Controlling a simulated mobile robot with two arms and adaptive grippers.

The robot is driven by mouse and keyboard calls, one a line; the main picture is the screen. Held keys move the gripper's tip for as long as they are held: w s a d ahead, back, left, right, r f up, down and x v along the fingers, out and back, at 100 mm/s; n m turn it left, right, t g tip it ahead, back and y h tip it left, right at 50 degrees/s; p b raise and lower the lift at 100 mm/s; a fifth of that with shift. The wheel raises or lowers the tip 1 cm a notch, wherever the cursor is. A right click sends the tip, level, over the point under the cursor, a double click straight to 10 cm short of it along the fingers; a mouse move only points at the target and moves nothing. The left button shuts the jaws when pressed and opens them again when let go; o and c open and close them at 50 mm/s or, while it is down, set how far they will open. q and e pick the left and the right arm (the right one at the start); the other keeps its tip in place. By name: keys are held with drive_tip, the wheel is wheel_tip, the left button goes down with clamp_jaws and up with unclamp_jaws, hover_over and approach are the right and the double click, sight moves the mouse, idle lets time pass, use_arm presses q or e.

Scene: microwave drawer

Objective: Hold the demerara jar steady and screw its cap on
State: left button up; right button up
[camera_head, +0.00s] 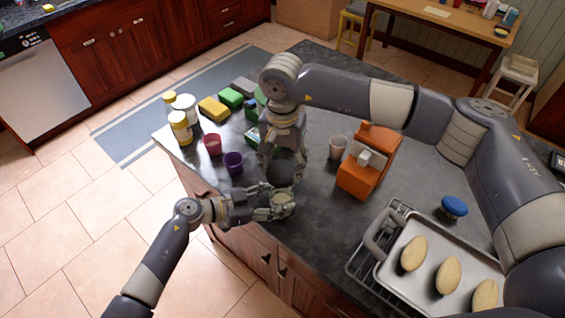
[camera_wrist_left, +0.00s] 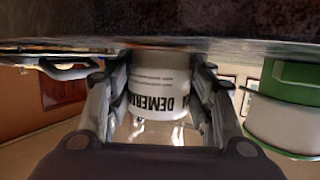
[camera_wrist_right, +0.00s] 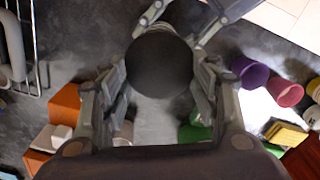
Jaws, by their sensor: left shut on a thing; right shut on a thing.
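The demerara jar (camera_wrist_left: 160,88) has a white label with dark letters and appears inverted in the left wrist view. My left gripper (camera_head: 278,207) is shut on it from the sides, near the counter's edge. The fingers also show on both sides of the jar in the left wrist view. The round black cap (camera_wrist_right: 160,66) is between the fingers of my right gripper (camera_head: 283,163), which comes down from above and is shut on it. The head view shows the cap just above the left gripper. I cannot tell whether the cap touches the jar's rim.
A purple cup (camera_head: 233,163) and a red cup (camera_head: 212,144) stand left of the grippers. A beige cup (camera_head: 338,147) and an orange machine (camera_head: 369,165) stand to the right. A tray (camera_head: 393,274) with loaves is at the lower right.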

sight(281, 194)
drive_tip(key=shift+f, duration=2)
idle(4.2)
use_arm(q)
drive_tip(key=shift+o, duration=0.7)
drive_tip(key=c, duration=0.9)
drive_tip(key=shift+o, duration=0.2)
use_arm(e)
drive_tip(key=o, duration=0.8)
drive_tip(key=c, duration=1.3)
